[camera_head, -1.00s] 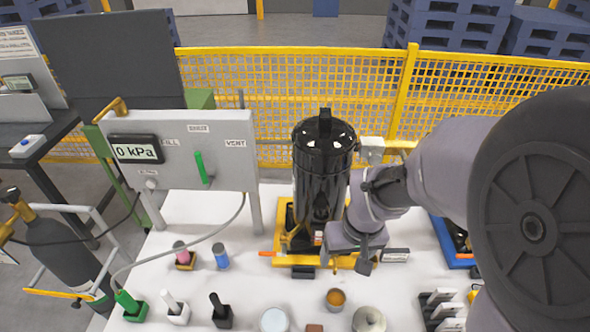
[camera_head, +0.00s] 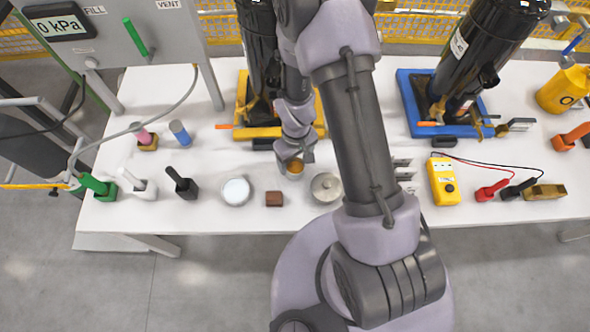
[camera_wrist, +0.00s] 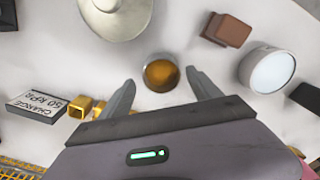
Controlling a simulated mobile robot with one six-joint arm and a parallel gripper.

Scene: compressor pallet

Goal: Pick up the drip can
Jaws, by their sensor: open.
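The drip can appears to be the small round grey cup with an amber inside. It stands on the white table (camera_head: 215,75) and shows in the head view (camera_head: 295,170), partly hidden by my gripper. In the wrist view the drip can (camera_wrist: 161,73) sits just beyond and between the tips of my gripper (camera_wrist: 160,80). The gripper's two fingers are spread, with nothing held between them. How high the fingertips are above the table is hard to tell.
A black compressor on a yellow tray (camera_head: 243,125) stands behind. A label plate (camera_wrist: 37,106) and brass fittings (camera_wrist: 80,107) lie nearby.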

